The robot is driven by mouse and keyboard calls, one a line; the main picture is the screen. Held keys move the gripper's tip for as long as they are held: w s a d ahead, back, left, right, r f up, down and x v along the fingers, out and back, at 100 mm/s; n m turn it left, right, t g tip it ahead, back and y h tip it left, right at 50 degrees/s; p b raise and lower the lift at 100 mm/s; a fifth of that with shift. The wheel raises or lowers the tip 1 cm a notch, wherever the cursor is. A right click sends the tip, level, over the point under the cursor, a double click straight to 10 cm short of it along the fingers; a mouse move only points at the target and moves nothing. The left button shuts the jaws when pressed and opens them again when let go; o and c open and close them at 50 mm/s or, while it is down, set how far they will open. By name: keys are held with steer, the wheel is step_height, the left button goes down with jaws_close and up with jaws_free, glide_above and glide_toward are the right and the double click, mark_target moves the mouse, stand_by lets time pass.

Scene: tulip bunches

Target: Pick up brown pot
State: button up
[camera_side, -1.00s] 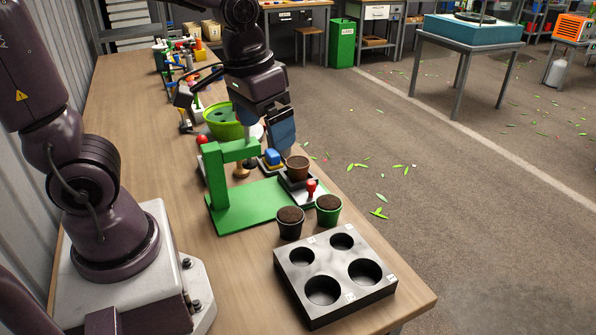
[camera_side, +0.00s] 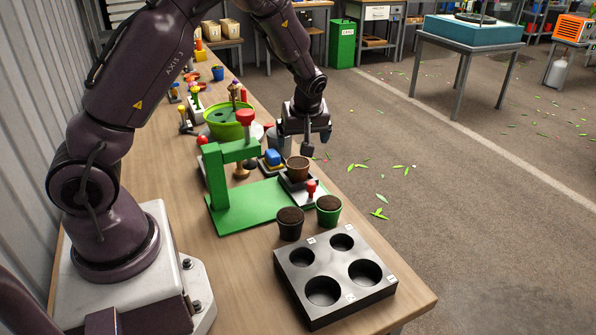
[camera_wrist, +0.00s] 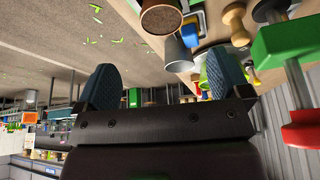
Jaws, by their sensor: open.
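The brown pot (camera_side: 298,174), filled with dark soil, stands upright on a small grey platform beside the green press stand. In the wrist view the brown pot (camera_wrist: 160,20) is at the top edge, partly cut off. My gripper (camera_side: 303,143) is just above and behind the brown pot in the side view, apart from it. In the wrist view my gripper (camera_wrist: 158,80) shows two blue-padded fingers spread wide with nothing between them.
The green press stand (camera_side: 217,180) with a red knob is left of the pot. A black pot (camera_side: 290,229) and a green pot (camera_side: 329,217) stand in front, by a black block with round holes (camera_side: 315,318). A green bowl (camera_side: 226,128) is behind.

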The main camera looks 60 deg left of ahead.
mark_target(298, 163)
steer(key=x, duration=1.1)
steer(key=shift+s+a+f, duration=0.1)
steer(key=shift+s+f, duration=0.05)
steer(key=shift+f, duration=0.2)
steer(key=c, duration=1.1)
step_height(298, 163, up, 9)
steer(key=w+d+r+m+t, duration=0.1)
steer(key=w+d+m, duration=0.1)
steer(key=d, duration=0.7)
steer(key=w+d+m, duration=0.2)
steer(key=w+d, duration=0.1)
steer(key=d, duration=0.6)
steer(key=shift+s+d+f+n+g, duration=0.1)
steer(key=shift+s+d+n, duration=0.3)
steer(key=shift+s+d, duration=1.55)
steer(key=shift+s+d+f+n+g, duration=0.1)
steer(key=shift+s+d+n, duration=0.3)
steer(key=shift+d, duration=3)
steer(key=shift+s+d+f+n+g, duration=0.15)
steer(key=shift+s+d+n, duration=0.25)
steer(key=shift+s+d, duration=1.55)
steer(key=shift+w+d, duration=0.7)
steer(key=shift+w, duration=0.05)
